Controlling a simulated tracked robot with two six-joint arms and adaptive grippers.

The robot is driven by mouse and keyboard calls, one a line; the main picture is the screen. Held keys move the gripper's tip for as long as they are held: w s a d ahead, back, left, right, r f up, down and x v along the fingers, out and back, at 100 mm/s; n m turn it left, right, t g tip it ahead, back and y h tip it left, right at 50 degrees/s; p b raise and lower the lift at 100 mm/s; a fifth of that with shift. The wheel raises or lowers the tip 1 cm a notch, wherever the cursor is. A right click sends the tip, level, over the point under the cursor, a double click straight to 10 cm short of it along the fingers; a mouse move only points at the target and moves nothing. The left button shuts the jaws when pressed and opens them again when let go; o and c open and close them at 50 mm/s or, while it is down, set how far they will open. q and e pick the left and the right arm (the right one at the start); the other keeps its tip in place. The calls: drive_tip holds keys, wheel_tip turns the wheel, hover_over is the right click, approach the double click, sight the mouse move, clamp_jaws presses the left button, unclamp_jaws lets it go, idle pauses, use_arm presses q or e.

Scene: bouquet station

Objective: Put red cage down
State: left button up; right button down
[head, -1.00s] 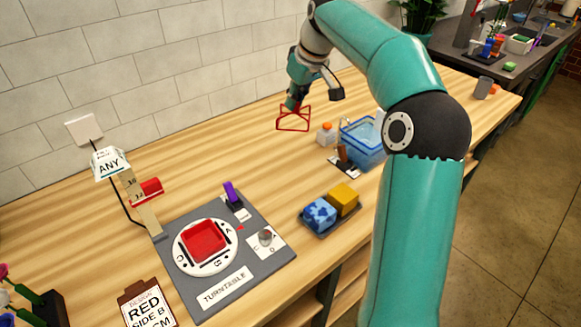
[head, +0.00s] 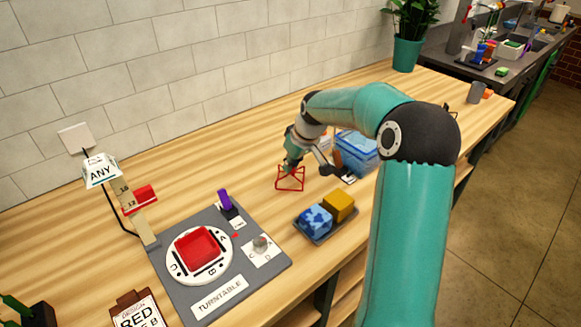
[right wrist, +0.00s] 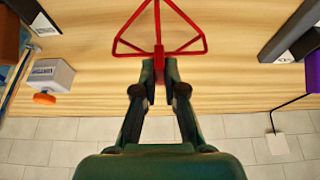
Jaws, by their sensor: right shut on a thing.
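The red cage (head: 290,179) is an open wire frame of thin red bars. In the head view it is at the middle of the wooden table, at or just above the surface; I cannot tell whether it touches. My right gripper (head: 289,165) is above it, shut on its upper part. In the right wrist view the fingers (right wrist: 159,72) close on a red stem of the cage (right wrist: 160,45), whose bars spread out beyond the fingertips. My left gripper is in neither view.
A dark tray (head: 316,236) with blue and yellow blocks is in front of the cage. A blue basket (head: 358,155) is to the right. Bare table lies left of the cage.

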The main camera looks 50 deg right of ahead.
drive_tip(key=shift+f, duration=0.5)
drive_tip(key=shift+f, duration=0.1)
drive_tip(key=c, duration=1.2)
unclamp_jaws()
drive_tip(key=shift+c, duration=0.2)
drive_tip(key=v, duration=1.2)
drive_tip(key=shift+b, duration=0.3)
drive_tip(key=shift+s, duration=0.15)
